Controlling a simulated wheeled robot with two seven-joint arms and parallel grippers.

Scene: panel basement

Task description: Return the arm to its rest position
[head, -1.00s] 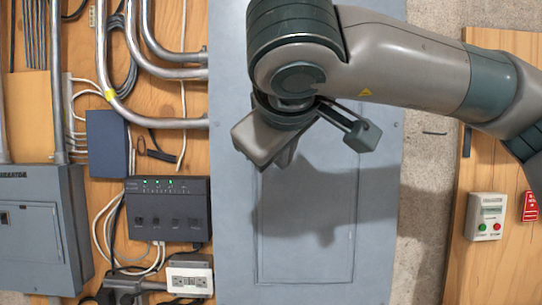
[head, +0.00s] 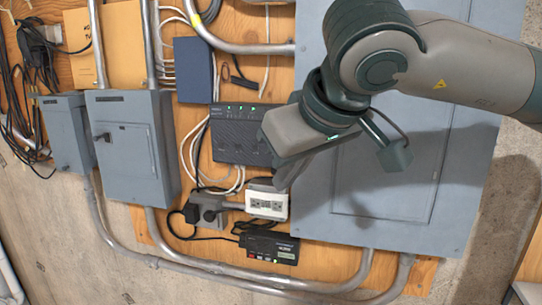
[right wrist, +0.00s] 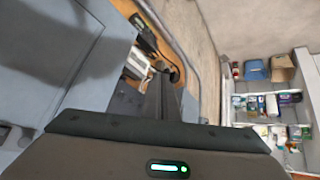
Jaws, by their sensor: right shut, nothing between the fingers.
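My right arm comes in from the right in the head view, bent, in front of the large grey panel (head: 440,190). My right gripper (head: 287,180) hangs at its end, pointing down and left. It is shut and empty, just above the white outlet box (head: 267,204) in the picture and overlapping the right edge of the black router (head: 238,138). I cannot tell its exact distance from the wall. In the right wrist view the closed dark fingers (right wrist: 163,97) stick out beyond the gripper body. My left gripper is not in view.
Grey boxes (head: 128,150), conduits (head: 225,268) and loose cables cover the wooden board. A black device (head: 268,246) sits below the outlet. The right wrist view shows a shelf (right wrist: 280,85) with several items at the right and bare wall between.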

